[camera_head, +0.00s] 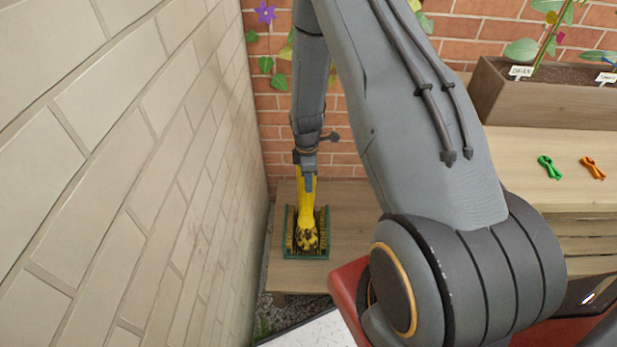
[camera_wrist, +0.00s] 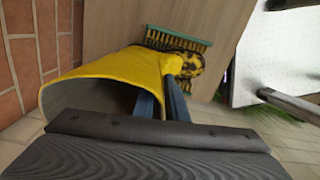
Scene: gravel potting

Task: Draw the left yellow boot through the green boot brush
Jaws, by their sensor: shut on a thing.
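A yellow boot (camera_head: 306,196) stands upright in the head view, with dark dirt on its toe. Its foot is between the bristle walls of the green boot brush (camera_head: 289,256); whether the sole touches the base I cannot tell. In the wrist view, the yellow boot (camera_wrist: 130,72) fills the middle with its wide opening at the left. My gripper (camera_wrist: 165,105) is shut on the edge of its shaft, and it shows at the boot's top in the head view (camera_head: 308,180). The green boot brush (camera_wrist: 205,44) is partly hidden behind the boot there. No second boot is in view.
The brush sits on a low wooden bench (camera_head: 345,255). A pale block wall (camera_head: 150,160) is close on the left, and a brick wall (camera_head: 270,120) is behind. A planter (camera_head: 545,100) and green and orange clips (camera_head: 550,167) are at the right.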

